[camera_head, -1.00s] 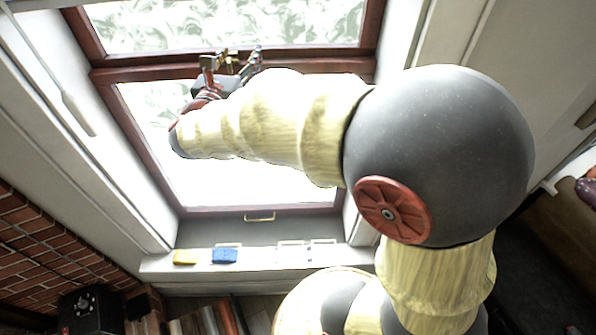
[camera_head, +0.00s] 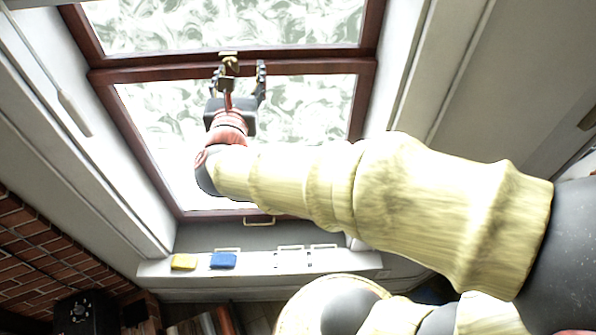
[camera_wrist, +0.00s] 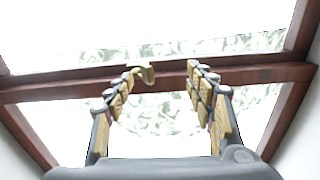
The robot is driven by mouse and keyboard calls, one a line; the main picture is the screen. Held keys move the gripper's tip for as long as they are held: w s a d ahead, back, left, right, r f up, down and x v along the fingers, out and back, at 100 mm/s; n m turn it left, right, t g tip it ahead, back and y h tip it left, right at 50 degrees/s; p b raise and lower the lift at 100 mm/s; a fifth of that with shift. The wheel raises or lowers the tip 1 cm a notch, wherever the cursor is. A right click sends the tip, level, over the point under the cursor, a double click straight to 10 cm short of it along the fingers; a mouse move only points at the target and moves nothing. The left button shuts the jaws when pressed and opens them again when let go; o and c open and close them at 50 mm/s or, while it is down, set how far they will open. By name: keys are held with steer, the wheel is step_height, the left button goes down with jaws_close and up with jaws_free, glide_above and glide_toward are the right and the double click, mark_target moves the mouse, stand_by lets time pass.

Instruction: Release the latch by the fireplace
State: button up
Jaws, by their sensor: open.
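A brass latch (camera_head: 230,59) sits on the dark red middle rail (camera_head: 310,68) of the window in the head view. In the wrist view the latch (camera_wrist: 147,73) shows just right of the left fingertip and partly overlaps it; I cannot tell whether they touch. My gripper (camera_head: 238,77) is open and empty, its fingers pointing up at the rail just below the latch. In the wrist view my gripper (camera_wrist: 164,69) has its fingers spread, with the latch nearer the left finger than the right.
A white sill (camera_head: 205,279) below the window holds a yellow sponge-like block (camera_head: 183,262) and a blue one (camera_head: 223,261). A small brass handle (camera_head: 259,222) is on the lower window frame. A brick wall (camera_head: 40,255) stands at lower left. White reveals flank the window.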

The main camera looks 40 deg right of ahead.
steer(key=s+d+f+m+g+y+b, duration=0.1)
steer(key=s+f+m+g+b, duration=0.3)
steer(key=s+f+m, duration=0.3)
steer(key=s+d+f+m+g+y+b, duration=0.2)
steer(key=s+f+m+g+b, duration=0.2)
steer(key=f, duration=1)
steer(key=shift+s+f+m+b, duration=0.15)
steer(key=shift+s+m+b, duration=1)
steer(key=shift+s+m, duration=1.2)
steer(key=shift+w+d+m, duration=0.1)
steer(key=shift+w+m, duration=0.15)
steer(key=shift+w, duration=0.05)
steer(key=c, duration=0.3)
